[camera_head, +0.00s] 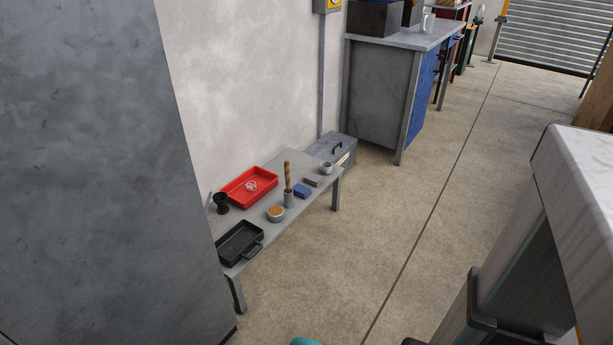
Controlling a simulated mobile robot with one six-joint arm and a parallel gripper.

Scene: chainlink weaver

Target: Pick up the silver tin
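A low grey bench (306,172) stands against the wall, left of centre. A small silver-grey round container (326,168) stands at its far right end and may be the silver tin. A shiny silver vessel (427,21) also stands on the workbench farther back. I cannot tell for certain which of these is the silver tin. My gripper is not in view.
The bench also holds a red tray (233,187), a black pan (240,243), a bowl (276,213), a black cup (221,203) and a blue block (302,191). A grey cabinet (90,150) is at left, a marble-topped counter (585,170) at right. Floor between is clear.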

